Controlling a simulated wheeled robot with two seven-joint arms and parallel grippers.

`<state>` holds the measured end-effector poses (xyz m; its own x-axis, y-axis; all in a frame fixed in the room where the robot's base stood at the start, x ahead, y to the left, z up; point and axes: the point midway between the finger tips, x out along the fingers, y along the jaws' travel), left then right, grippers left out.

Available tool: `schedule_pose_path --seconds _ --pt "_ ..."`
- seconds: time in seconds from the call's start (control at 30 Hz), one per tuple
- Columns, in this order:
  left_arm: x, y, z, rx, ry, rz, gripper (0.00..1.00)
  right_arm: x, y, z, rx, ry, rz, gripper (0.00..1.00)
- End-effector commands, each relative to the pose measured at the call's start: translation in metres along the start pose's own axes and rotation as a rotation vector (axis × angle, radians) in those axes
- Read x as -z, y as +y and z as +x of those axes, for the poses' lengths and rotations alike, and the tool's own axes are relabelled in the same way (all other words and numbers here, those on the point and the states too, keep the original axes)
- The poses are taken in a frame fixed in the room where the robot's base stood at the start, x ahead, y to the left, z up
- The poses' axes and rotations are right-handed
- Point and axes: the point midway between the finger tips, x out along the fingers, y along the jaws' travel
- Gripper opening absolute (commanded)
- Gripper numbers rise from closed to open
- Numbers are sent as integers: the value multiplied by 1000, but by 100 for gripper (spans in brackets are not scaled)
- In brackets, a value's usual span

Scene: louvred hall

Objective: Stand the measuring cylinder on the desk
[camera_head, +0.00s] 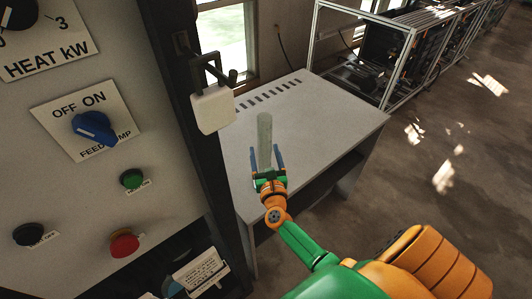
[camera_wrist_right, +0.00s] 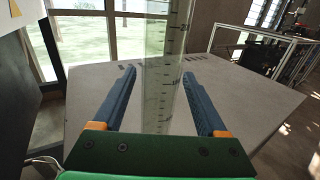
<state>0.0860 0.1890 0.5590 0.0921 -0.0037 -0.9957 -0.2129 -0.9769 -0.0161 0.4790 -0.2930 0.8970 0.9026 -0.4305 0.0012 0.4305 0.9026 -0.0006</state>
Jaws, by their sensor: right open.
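The measuring cylinder (camera_head: 264,133) is a clear, pale green tube that appears upright over the grey desk (camera_head: 335,112). In the right wrist view the cylinder (camera_wrist_right: 166,75) shows dark graduation marks, and its top is out of frame. My right gripper (camera_head: 265,152) is open, its two blue fingers on either side of the cylinder, with a gap to each finger. The right gripper (camera_wrist_right: 158,88) hides the cylinder's lower end in the wrist view, and its foot is hard to make out in the head view. My left gripper is not in view.
A control panel (camera_head: 115,190) with knobs and buttons stands close on the left. A white padlock-like tag (camera_head: 212,108) hangs on its edge. The desk top has a row of slots at the back and is otherwise clear. A metal frame rack (camera_head: 375,50) stands behind it.

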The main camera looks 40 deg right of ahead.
Motion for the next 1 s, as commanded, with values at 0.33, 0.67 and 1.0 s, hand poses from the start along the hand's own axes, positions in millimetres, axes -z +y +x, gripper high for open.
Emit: schedule_pose_path --seconds 0.33,0.67,1.0 --pt "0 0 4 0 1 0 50 2 0 -78 -1 4 0 75" --pt "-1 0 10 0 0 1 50 -1 0 -120 0 0 0 75" --pt "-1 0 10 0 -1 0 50 -2 0 -120 0 -1 0 75"
